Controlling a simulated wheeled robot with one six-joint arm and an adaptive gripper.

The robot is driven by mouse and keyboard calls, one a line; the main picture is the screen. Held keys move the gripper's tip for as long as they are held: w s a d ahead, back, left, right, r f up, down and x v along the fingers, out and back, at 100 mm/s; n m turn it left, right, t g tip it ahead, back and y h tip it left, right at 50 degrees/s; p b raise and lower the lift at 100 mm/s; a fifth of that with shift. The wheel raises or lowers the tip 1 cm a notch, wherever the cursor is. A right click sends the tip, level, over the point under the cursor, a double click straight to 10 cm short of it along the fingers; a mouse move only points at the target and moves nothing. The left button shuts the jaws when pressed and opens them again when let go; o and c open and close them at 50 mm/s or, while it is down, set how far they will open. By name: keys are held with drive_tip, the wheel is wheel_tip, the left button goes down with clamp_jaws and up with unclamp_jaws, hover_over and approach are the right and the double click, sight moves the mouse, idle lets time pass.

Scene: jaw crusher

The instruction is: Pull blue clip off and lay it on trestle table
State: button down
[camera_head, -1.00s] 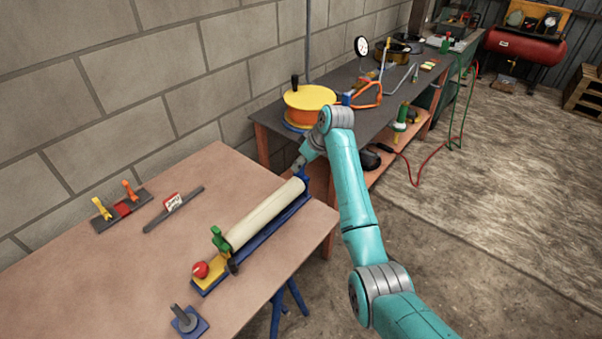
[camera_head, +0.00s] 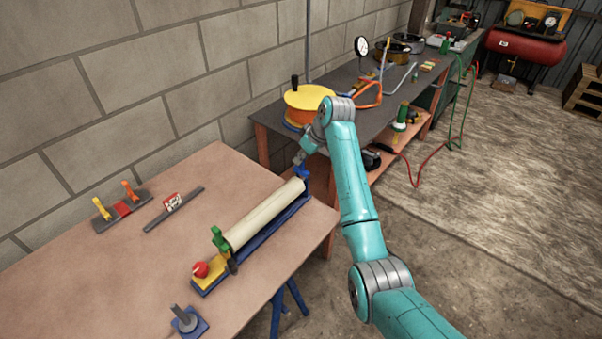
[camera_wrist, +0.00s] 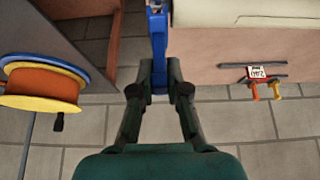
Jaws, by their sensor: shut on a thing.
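The blue clip (camera_head: 301,171) is at the far end of the pale roll (camera_head: 265,214), beside the far edge of the trestle table (camera_head: 130,270). The roll lies along a blue base on that table. My gripper (camera_head: 299,160) is just above the clip in the head view. In the wrist view, my gripper (camera_wrist: 158,90) is shut on the lower end of the blue clip (camera_wrist: 158,45), with a dark finger on each side. Whether the clip is still seated on the roll's end cannot be told.
A green clip (camera_head: 219,239) and a red knob (camera_head: 200,270) are at the roll's near end. A rack (camera_head: 121,211) with yellow and orange clips and a tagged bar (camera_head: 173,208) lie left. Bare tabletop lies between. The dark bench (camera_head: 350,87) with an orange drum (camera_head: 308,106) stands behind.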

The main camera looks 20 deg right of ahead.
drive_tip(key=shift+r, duration=1.85)
